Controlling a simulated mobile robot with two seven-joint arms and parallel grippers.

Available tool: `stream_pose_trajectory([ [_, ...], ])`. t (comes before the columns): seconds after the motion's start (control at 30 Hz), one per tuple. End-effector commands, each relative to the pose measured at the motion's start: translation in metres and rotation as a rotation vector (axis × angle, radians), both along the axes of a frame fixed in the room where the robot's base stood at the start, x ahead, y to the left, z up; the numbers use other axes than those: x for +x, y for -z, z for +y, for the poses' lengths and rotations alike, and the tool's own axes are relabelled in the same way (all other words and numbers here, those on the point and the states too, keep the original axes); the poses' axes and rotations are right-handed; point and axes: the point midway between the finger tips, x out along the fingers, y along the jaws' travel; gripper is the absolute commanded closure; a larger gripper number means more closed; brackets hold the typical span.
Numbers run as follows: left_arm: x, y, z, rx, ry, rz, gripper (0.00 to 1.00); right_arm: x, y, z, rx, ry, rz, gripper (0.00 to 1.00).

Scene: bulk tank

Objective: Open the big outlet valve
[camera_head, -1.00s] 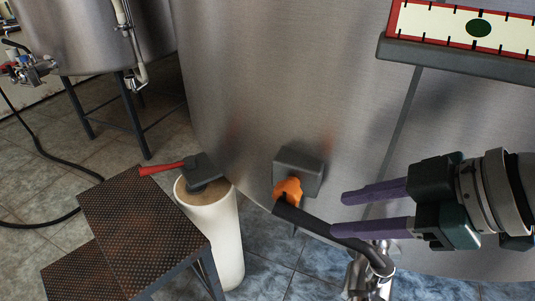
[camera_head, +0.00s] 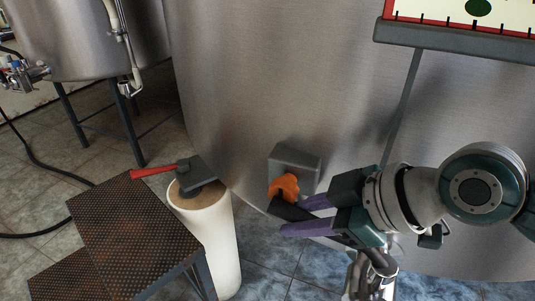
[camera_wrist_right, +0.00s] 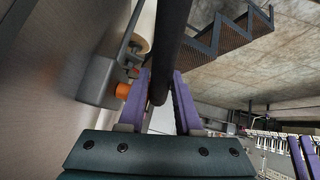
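A grey box-shaped fitting (camera_head: 297,163) sits low on the big steel tank, with an orange part (camera_head: 284,187) at its lower left. A black bar-like handle (camera_head: 286,210) runs from the orange part down to the right, partly hidden by my fingers. My right gripper (camera_head: 294,216) has its purple fingers on either side of this bar. In the right wrist view, the black bar (camera_wrist_right: 173,40) passes between the spread fingers, with a gap showing towards the right finger. The orange part (camera_wrist_right: 123,91) is just left of the fingers there. My left gripper is not in view.
Metal pipework (camera_head: 368,272) stands below my right gripper. A white cylinder (camera_head: 208,240) carries a dark piece with a red handle (camera_head: 153,172). Dark perforated steps (camera_head: 125,230) stand at the left. A gauge board (camera_head: 455,42) is at upper right.

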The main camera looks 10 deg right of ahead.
Motion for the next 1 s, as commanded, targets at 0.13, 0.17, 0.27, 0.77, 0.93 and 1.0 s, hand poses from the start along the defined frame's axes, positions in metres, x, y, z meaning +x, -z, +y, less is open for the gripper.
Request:
stream_pose_trajectory([
  [0.13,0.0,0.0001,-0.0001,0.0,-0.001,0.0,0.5,-0.0002,0.0002,-0.0002,0.0,0.0,0.0,0.85],
  [0.17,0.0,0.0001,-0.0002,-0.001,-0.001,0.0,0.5,-0.0001,0.0001,-0.0002,0.0,0.0,0.0,0.88],
  [0.27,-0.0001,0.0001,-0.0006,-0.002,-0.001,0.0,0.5,-0.0002,0.0001,-0.0003,0.0,0.0,0.0,0.99],
  [0.77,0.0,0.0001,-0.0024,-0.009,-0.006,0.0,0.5,-0.0003,0.0002,-0.0004,0.0,0.001,0.001,1.0],
  [0.93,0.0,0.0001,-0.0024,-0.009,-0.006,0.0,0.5,-0.0003,0.0002,-0.0004,0.0,0.001,0.001,1.0],
  [1.0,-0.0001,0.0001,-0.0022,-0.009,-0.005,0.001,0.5,-0.0003,0.0002,-0.0004,0.0,0.001,0.001,1.0],
])
